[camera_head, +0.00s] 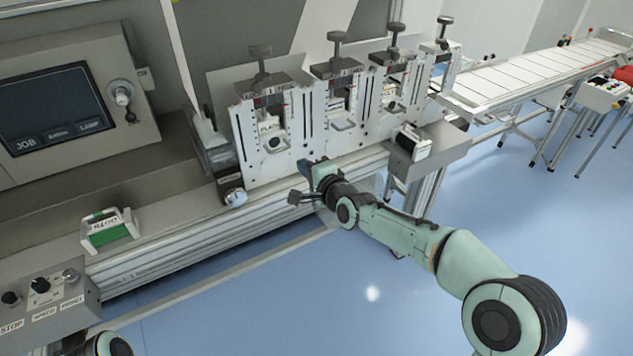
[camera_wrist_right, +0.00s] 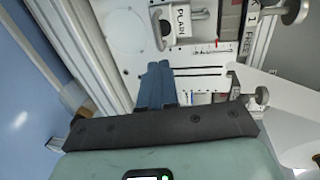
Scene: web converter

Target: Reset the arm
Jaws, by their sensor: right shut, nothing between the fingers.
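My right arm comes in from the lower right of the head view, pale green with dark joints. My right gripper (camera_head: 306,168) is in front of the white station plates of the machine. In the right wrist view its blue fingers (camera_wrist_right: 157,84) lie side by side, shut, with nothing between them. They point towards a white plate with a part labelled PLAIN (camera_wrist_right: 183,20). Whether the fingertips touch the plate cannot be told. Only a rounded piece of my left arm shows at the bottom left of the head view; its gripper is out of sight.
Upright stations with T-shaped knobs (camera_head: 337,40) stand behind the gripper. A grey box (camera_head: 437,143) juts out to its right. A green-and-white block (camera_head: 110,232) sits on the left ledge, above a control box (camera_head: 42,300). A conveyor (camera_head: 530,75) runs back right. Blue floor in front is open.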

